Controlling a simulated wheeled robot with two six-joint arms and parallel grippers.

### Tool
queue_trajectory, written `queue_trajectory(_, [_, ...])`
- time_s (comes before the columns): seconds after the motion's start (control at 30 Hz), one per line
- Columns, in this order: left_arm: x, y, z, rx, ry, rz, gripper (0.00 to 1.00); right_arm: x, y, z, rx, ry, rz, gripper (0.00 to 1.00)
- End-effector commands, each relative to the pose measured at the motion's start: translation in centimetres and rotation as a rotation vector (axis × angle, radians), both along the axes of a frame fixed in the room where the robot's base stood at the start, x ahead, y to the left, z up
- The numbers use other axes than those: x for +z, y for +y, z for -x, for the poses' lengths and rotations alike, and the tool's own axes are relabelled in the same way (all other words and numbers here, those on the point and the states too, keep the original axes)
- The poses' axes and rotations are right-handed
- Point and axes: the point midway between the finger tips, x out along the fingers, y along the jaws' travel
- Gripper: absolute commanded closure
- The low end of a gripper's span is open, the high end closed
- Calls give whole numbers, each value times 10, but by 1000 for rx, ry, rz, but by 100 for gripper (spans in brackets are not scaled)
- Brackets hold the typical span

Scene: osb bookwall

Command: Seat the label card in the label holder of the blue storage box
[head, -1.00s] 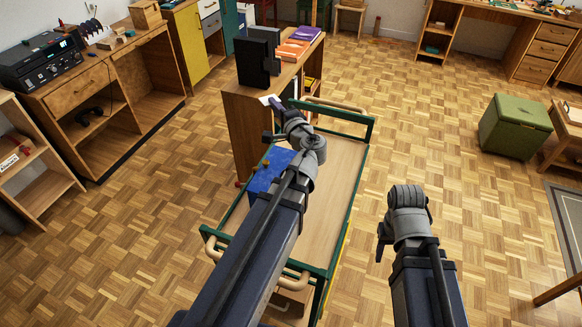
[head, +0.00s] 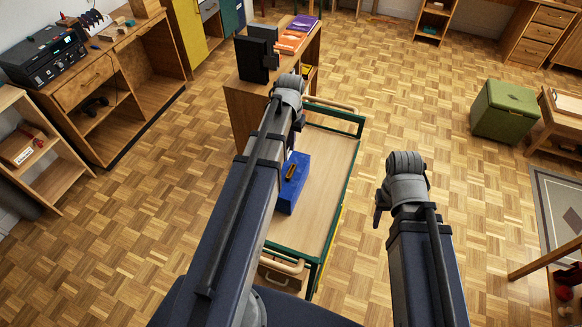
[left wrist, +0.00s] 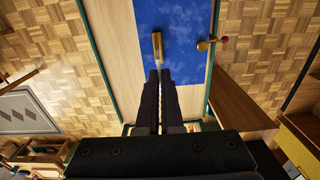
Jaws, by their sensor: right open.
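The blue storage box (head: 294,190) stands on the trolley, partly hidden by my left arm in the head view. Its brass label holder (head: 290,172) shows there. In the left wrist view the blue face (left wrist: 188,25) fills the top middle, with the label holder (left wrist: 157,46) seen as a narrow upright shape. My left gripper (left wrist: 160,75) points at the holder, its tips just below it in the picture. Its fingers are close together on a thin pale strip, the label card (left wrist: 160,100) seen edge-on. Contact with the holder cannot be told. My right gripper (head: 380,207) is open, right of the trolley.
The trolley (head: 325,185) has a green rim and bare wooden top right of the box. A wooden cabinet (head: 245,105) with black objects stands behind.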

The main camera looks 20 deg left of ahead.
Motion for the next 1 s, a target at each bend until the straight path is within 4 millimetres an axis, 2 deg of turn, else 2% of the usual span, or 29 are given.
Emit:
queue_trajectory(0.27, [-5,-3,0,0,-1,12,100,-5,0,0,0,0,0,50])
queue_trajectory(0.7, [-63,-3,0,0,-2,10,100,-63,0,0,2,0,1,50])
queue_trajectory(0.9, [-62,-3,0,0,-2,10,100,-62,0,0,1,0,1,50])
queue_trajectory(1.0, [-69,-3,0,0,-2,10,100,-69,0,0,1,0,1,50])
